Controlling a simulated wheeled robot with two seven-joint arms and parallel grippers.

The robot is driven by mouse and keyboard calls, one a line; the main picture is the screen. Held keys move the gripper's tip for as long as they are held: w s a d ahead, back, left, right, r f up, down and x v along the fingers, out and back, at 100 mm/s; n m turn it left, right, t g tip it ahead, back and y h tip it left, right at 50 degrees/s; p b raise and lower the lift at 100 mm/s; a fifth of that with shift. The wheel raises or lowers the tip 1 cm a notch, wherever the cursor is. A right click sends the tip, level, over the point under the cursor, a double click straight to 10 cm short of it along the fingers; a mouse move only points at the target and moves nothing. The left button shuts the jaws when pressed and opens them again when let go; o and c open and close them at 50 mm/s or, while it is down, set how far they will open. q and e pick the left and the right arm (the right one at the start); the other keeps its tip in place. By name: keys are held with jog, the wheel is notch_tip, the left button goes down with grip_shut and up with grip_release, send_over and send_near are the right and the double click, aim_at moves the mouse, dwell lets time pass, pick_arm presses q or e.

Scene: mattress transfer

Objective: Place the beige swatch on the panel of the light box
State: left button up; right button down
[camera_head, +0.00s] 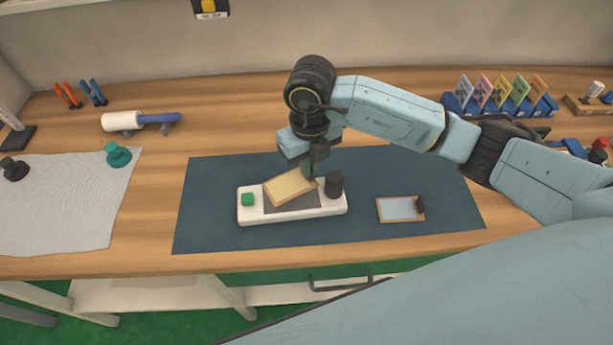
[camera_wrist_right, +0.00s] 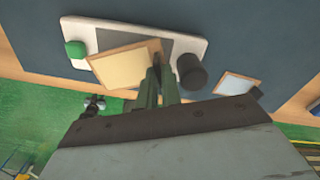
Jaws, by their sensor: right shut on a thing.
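The beige swatch (camera_head: 290,186) is a flat tan-edged tile, tilted over the dark panel (camera_head: 312,198) of the white light box (camera_head: 245,214). My right gripper (camera_head: 311,180) is shut on the swatch's right edge. In the right wrist view the fingers (camera_wrist_right: 158,75) pinch the same edge of the swatch (camera_wrist_right: 125,68), which covers part of the panel (camera_wrist_right: 112,38). I cannot tell whether the swatch touches the panel. The light box has a green button (camera_head: 248,199) at its left and a dark round knob (camera_head: 334,185) at its right. My left gripper is out of view.
The light box stands on a dark blue mat (camera_head: 215,180). A small framed plate (camera_head: 397,209) with a dark knob lies on the mat to the right. A lint roller (camera_head: 125,121), coloured pliers and a rack of coloured cards (camera_head: 498,100) stand farther back.

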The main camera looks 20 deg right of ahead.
jog(key=shift+f, duration=2.1)
jog(key=shift+f, duration=0.1)
jog(key=shift+f, duration=0.15)
jog(key=c, duration=1.6)
grip_release()
notch_tip(320, 180, up, 12)
jog(key=shift+r, duration=0.25)
